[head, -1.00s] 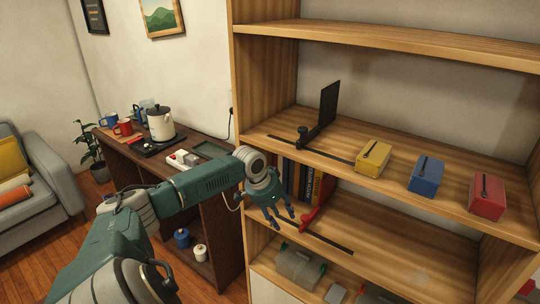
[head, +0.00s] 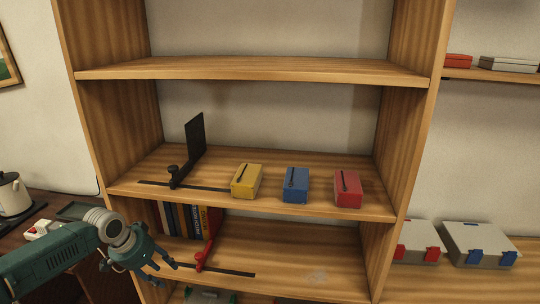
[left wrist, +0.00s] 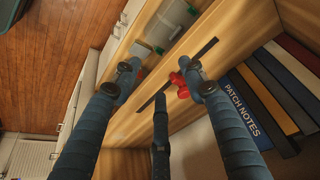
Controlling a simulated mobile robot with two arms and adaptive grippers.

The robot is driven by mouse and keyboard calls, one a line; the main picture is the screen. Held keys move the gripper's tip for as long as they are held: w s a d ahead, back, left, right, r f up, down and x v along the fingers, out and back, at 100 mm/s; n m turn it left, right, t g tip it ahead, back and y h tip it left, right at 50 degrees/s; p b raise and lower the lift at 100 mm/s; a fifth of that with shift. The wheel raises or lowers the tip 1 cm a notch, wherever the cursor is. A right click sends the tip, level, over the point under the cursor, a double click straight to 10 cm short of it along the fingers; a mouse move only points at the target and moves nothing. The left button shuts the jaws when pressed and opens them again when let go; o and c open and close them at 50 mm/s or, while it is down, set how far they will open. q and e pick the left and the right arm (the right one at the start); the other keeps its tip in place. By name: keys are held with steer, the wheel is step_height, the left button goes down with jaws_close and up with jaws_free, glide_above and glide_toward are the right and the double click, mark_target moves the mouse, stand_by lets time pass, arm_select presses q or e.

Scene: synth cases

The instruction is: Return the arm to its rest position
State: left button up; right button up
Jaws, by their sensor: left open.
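My left gripper (head: 166,273) is in the lower left of the head view, in front of the shelf unit's left side. Its fingers are spread and empty. In the left wrist view the open fingers (left wrist: 157,82) reach toward the lower shelf. A red bookend with a knob (head: 199,262) stands on that shelf at the right end of a row of books (head: 185,219). In the left wrist view the red knob (left wrist: 181,88) shows between the fingers, beyond them; whether they touch cannot be told. My right gripper is in no view.
The upper shelf holds a black bookend (head: 194,142), a yellow box (head: 246,182), a blue box (head: 295,186) and a red box (head: 347,189). Grey cases (head: 480,243) lie at the right.

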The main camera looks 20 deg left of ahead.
arm_select(q)
steer(key=s+f+n+y+b, duration=0.1)
steer(key=s+f, duration=0.3)
steer(key=f, duration=0.7)
steer(key=s+f+n+g, duration=0.1)
steer(key=s+f, duration=0.3)
steer(key=f, duration=0.6)
steer(key=s+f+y+b, duration=0.1)
steer(key=s+f, duration=0.3)
steer(key=f, duration=0.7)
steer(key=s+d+f+m+g, duration=0.1)
steer(key=s+d+f, duration=0.6)
steer(key=s+d, duration=0.2)
steer(key=s+d+f+b, duration=0.1)
steer(key=s+d+f, duration=0.6)
steer(key=s+d, duration=0.3)
steer(key=s+d+f+m+g+h, duration=0.1)
steer(key=s+d+f, duration=0.6)
steer(key=s+d, duration=0.3)
steer(key=shift+s+d+m+g, duration=0.2)
steer(key=shift+d+m+g, duration=0.1)
steer(key=shift+d, duration=0.3)
steer(key=shift+f, duration=0.1)
